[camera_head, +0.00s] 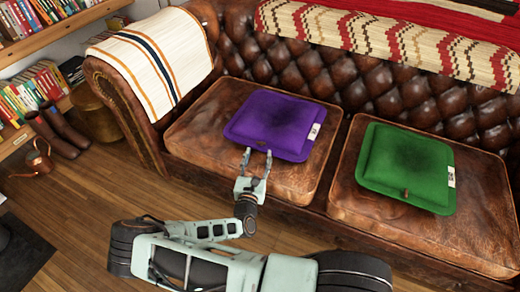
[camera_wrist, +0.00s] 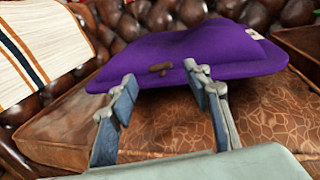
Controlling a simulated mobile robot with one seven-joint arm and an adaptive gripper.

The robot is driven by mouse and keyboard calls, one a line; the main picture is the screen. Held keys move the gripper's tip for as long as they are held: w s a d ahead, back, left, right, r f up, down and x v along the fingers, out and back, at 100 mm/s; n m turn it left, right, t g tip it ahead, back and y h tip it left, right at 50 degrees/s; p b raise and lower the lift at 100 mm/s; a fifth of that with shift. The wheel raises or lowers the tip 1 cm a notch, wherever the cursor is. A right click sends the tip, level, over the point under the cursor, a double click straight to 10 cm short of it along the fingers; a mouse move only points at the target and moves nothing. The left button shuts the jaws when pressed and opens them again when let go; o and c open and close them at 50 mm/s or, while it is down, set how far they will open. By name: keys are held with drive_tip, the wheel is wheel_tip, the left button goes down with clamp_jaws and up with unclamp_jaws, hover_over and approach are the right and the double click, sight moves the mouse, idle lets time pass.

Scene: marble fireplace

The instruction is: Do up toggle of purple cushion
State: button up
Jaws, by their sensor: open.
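The purple cushion (camera_head: 275,124) lies on the left seat of a brown leather sofa, with a white tag at its right edge. My gripper (camera_head: 258,152) is open and empty at the cushion's front edge. In the wrist view, the purple cushion (camera_wrist: 205,55) fills the upper middle, and a small brown toggle (camera_wrist: 160,68) shows on its front edge. The toggle lies between and beyond the fingertips of my gripper (camera_wrist: 159,78), apart from both. It looks roughly level. Whether a loop is around the toggle is too small to tell.
A green cushion (camera_head: 405,167) with a brown toggle (camera_head: 406,192) lies on the right seat. A striped cloth (camera_head: 153,62) covers the left sofa arm, and a patterned blanket (camera_head: 400,38) hangs over the backrest. Boots (camera_head: 57,132) and a copper can (camera_head: 36,160) stand at the left.

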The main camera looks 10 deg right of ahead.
sight(261, 144)
drive_tip(key=shift+b+x, duration=0.4)
drive_tip(key=shift+x, duration=1.85)
drive_tip(key=c, duration=1.2)
drive_tip(key=shift+o, duration=0.2)
drive_tip(key=shift+d+r+n+y+p, duration=0.15)
drive_tip(key=shift+r+n+y+p, duration=0.35)
drive_tip(key=shift+p, duration=0.65)
drive_tip(key=shift+f+t+y+p, duration=0.3)
drive_tip(key=shift+y+p, duration=0.2)
drive_tip(key=shift+p, duration=0.25)
drive_tip(key=shift+f+n, duration=0.15)
drive_tip(key=shift+n, duration=0.15)
drive_tip(key=o, duration=1.2)
drive_tip(key=shift+c, duration=0.2)
